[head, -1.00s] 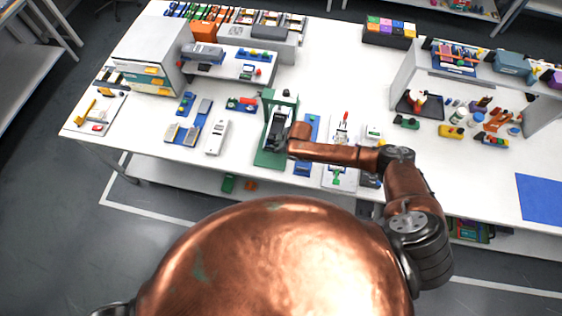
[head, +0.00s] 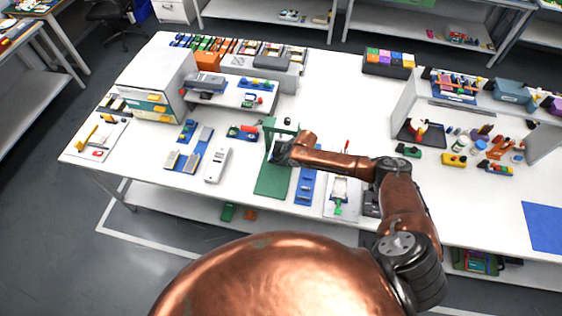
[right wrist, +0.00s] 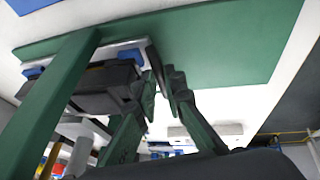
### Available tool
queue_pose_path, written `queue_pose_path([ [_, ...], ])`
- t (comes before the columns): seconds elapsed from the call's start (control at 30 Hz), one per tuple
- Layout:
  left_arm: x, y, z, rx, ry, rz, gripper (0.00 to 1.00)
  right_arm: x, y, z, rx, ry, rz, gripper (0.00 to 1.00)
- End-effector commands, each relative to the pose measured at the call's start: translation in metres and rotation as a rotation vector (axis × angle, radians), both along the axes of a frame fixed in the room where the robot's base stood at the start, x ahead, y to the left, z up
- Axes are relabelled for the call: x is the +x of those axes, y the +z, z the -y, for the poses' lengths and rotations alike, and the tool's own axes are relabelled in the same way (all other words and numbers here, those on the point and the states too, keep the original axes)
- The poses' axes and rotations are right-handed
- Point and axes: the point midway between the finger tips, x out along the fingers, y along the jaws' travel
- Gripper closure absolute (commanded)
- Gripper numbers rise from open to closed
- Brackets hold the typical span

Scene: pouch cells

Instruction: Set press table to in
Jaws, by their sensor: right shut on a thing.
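The green press (head: 273,180) stands near the front middle of the white table, its upright frame at the back and its bare base plate toward me. My right gripper (head: 279,157) is at the foot of the frame, over the rear of the base. In the right wrist view my right gripper (right wrist: 164,85) is shut at the edge of the press table (right wrist: 122,52), a pale plate with blue bits and a dark block. The press table lies between the green posts. In the head view my gripper mostly hides it. My left gripper is not in view.
A blue strip holder (head: 306,186) and a white board (head: 342,200) lie just right of the press. A grey-white device (head: 217,164) lies to its left. A raised shelf (head: 235,92) with small parts stands behind.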

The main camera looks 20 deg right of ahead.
Motion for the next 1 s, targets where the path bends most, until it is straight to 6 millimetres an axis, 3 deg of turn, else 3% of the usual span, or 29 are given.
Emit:
queue_pose_path([
  [0.03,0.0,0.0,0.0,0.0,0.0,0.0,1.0,0.005,0.004,0.003,-0.002,-0.002,0.012,1.0],
  [0.07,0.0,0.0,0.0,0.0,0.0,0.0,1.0,0.005,0.004,0.003,-0.002,-0.002,0.012,0.88],
  [0.13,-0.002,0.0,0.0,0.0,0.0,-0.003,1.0,0.005,0.004,0.003,-0.003,-0.002,0.012,0.83],
  [0.67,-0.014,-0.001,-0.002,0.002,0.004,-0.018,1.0,0.002,0.004,0.003,-0.003,-0.001,0.007,0.83],
  [0.87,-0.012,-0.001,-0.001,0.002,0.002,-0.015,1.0,-0.006,0.024,0.008,-0.003,0.0,0.008,0.83],
  [1.0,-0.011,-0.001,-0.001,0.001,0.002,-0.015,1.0,-0.017,0.051,0.015,-0.004,0.0,0.008,0.83],
])
